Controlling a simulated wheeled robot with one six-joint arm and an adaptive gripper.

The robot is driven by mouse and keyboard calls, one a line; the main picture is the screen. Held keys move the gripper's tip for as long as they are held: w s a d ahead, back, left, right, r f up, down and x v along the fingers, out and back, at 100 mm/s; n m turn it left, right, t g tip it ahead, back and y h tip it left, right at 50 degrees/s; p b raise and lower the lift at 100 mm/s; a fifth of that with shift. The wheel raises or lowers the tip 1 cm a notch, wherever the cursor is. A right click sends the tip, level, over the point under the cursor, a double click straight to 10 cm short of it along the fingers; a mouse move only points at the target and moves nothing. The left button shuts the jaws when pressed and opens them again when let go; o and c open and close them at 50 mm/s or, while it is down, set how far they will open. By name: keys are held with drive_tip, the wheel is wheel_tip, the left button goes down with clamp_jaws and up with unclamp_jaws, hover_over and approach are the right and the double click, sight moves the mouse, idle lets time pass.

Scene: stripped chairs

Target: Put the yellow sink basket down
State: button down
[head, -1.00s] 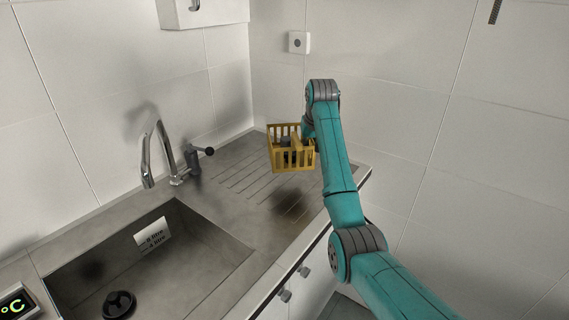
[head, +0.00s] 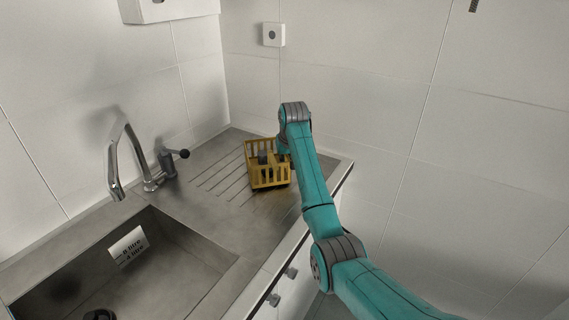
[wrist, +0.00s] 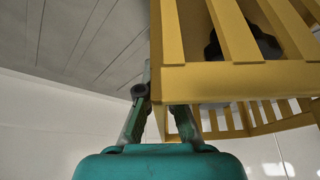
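The yellow sink basket (head: 268,177), with slatted sides, is over the grooved draining board beside the sink in the head view. It looks upright and very close to the board; I cannot tell whether it touches. A dark thing shows inside it. My gripper (head: 283,158) is at the basket's right, far side, its fingers mostly hidden there. In the wrist view the basket (wrist: 225,82) fills the upper right, and my gripper's fingers (wrist: 160,105) reach to its near wall, one on each side of it, shut on it.
The draining board (head: 215,165) has bare grooved room left of the basket. The sink bowl (head: 185,260) opens nearer, with a tap (head: 117,160) and a dark-knobbed lever (head: 170,160) behind. Tiled walls close off the back and right.

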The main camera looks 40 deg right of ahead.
drive_tip(key=shift+f, duration=0.45)
drive_tip(key=shift+f, duration=0.1)
drive_tip(key=c, duration=1.3)
unclamp_jaws()
drive_tip(key=v, duration=1.2)
drive_tip(key=shift+s+a, duration=0.1)
